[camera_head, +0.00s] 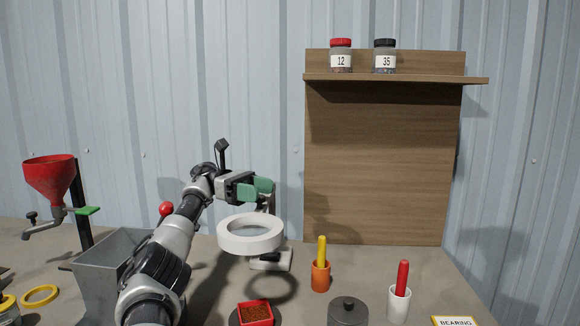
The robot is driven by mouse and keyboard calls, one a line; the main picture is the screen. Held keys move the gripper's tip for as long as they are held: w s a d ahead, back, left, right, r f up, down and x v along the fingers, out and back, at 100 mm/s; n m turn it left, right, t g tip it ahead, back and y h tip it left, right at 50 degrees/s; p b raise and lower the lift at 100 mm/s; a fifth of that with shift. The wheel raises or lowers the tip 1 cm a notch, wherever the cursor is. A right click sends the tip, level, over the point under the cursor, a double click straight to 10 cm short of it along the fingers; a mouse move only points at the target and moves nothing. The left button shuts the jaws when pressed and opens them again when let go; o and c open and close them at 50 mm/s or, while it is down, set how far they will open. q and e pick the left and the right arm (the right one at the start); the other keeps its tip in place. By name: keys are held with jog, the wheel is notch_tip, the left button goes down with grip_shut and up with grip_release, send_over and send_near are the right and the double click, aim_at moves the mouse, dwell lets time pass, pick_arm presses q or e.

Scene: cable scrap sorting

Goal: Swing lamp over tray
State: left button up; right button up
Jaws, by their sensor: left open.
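The lamp is a white ring-shaped head (250,235) on a short stand with a pale base (271,261) at the back of the bench. My left gripper (264,188) has green finger pads and is open just above and behind the ring, at the top of the lamp's upright. I cannot tell whether the pads touch the upright. A small red square tray (255,321) with brown granules sits on a dark round plate at the front. The ring hangs behind the tray, and its shadow falls on the bench between them. My right gripper is not in view.
A grey metal bin (95,280) and a red funnel (50,178) on a post stand left. An orange cup (320,278), a dark lidded pot (347,312) and a white cup (398,306) stand right. A wooden backboard (385,165) with a jar shelf rises behind.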

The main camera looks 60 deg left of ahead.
pick_arm(q)
notch_tip(320, 180, up, 2)
jog(key=shift+r+p, duration=0.2)
jog(key=shift+p, duration=0.1)
jog(key=w+d+r+b, duration=0.1)
jog(key=w+d+r, duration=0.4)
jog(key=d, duration=0.5)
jog(key=shift+w+d+r, duration=0.15)
jog(key=shift+w+r, duration=0.15)
jog(key=shift+r, duration=0.5)
